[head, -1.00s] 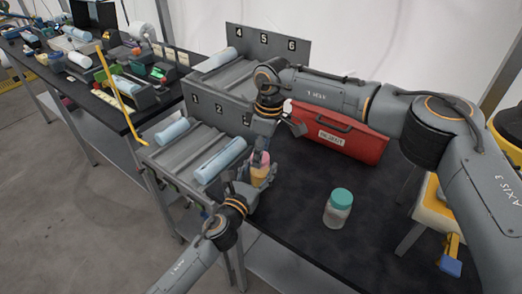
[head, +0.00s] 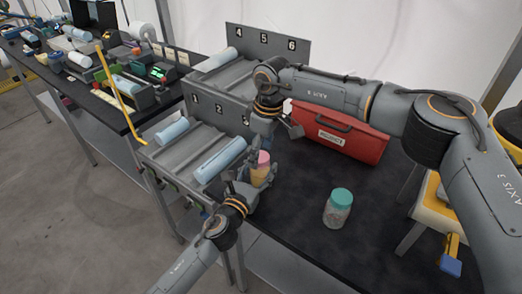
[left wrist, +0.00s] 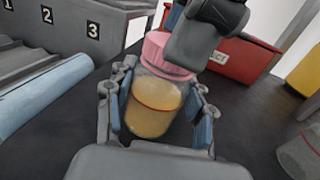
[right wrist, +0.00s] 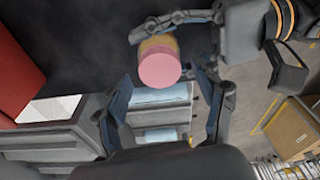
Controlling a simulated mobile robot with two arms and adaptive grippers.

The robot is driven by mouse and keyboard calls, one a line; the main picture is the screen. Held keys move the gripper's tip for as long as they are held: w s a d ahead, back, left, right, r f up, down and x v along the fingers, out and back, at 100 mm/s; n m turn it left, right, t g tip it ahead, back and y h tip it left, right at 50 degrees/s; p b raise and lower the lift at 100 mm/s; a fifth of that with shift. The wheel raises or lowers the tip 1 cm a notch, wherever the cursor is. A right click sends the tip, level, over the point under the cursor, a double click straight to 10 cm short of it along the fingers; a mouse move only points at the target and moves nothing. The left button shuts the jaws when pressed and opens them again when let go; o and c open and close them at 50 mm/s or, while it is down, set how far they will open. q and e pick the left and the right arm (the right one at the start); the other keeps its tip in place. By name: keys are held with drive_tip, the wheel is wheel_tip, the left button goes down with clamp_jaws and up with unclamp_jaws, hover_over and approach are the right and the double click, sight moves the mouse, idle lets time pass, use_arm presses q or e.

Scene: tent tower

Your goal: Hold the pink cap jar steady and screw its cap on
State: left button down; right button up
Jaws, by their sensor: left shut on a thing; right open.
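The pink cap jar (head: 260,175) stands upright in my left gripper (head: 254,180), near the table's front edge. In the left wrist view my left gripper (left wrist: 160,112) is shut around the clear body of the jar (left wrist: 150,112), which has yellowish contents. The pink cap (left wrist: 167,53) sits on top of the jar; whether it is threaded tight cannot be told. My right gripper (head: 276,128) is above the cap. In the right wrist view my right gripper (right wrist: 165,92) is open, with the pink cap (right wrist: 160,69) near its fingertips and nothing gripped. Part of my right gripper hides part of the cap in the left wrist view.
A teal-lidded jar (head: 338,207) stands on the dark table to the right. A red toolbox (head: 338,133) lies behind. A grey numbered rack (head: 190,145) with pale blue rolls is close on the left. The table around the teal-lidded jar is clear.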

wheel_tip(320, 180, up, 4)
drive_tip(key=shift+r, duration=0.15)
drive_tip(key=shift+c, duration=0.4)
